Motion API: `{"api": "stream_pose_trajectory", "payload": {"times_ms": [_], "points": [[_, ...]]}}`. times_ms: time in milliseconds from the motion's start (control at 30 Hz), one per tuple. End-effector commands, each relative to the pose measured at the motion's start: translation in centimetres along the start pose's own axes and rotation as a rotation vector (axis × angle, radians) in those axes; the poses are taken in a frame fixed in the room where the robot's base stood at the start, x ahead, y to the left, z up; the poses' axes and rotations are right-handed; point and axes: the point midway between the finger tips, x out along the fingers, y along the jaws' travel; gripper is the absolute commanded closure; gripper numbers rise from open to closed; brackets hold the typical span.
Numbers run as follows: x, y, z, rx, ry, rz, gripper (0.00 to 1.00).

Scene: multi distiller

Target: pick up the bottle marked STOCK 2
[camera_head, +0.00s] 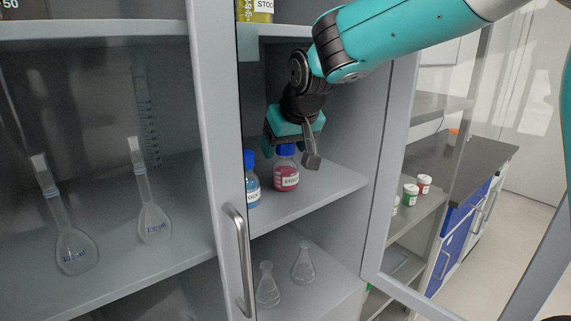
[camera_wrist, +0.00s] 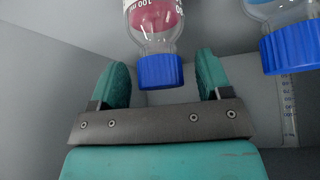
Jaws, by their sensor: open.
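A bottle of red liquid with a blue cap (camera_head: 286,178) stands upright on the middle shelf; its label reads STOCK, but I cannot read a number. In the wrist view this red bottle (camera_wrist: 158,22) appears upside down, its blue cap between my fingers with gaps on both sides. My gripper (camera_head: 290,150) is open at the cap; it also shows in the wrist view (camera_wrist: 162,72). A blue bottle (camera_head: 252,190) with a blue cap stands to the left, partly hidden by the door frame. Its cap (camera_wrist: 290,48) is outside my fingers at the right of the wrist view.
A yellow bottle (camera_head: 255,8) marked STOC... stands on the shelf above. Flasks (camera_head: 303,265) stand on the shelf below. The cabinet door frame with its handle (camera_head: 240,260) is close on the left. Volumetric flasks (camera_head: 154,222) stand behind the left glass.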

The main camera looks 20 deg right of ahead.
Motion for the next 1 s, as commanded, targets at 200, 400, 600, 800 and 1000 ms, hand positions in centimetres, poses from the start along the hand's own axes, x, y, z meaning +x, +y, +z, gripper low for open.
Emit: {"api": "stream_pose_trajectory", "payload": {"times_ms": [200, 400, 600, 800, 1000], "points": [[0.65, -0.01, 0.16, 0.000, -0.002, 0.000, 0.29], [0.64, -0.02, 0.19, 0.000, -0.002, -0.001, 0.54], [0.63, -0.02, 0.20, 0.000, -0.002, 0.000, 1.00], [0.60, -0.02, 0.16, 0.000, -0.001, -0.001, 1.00], [0.48, -0.02, 0.06, 0.000, 0.000, -0.001, 1.00]]}}
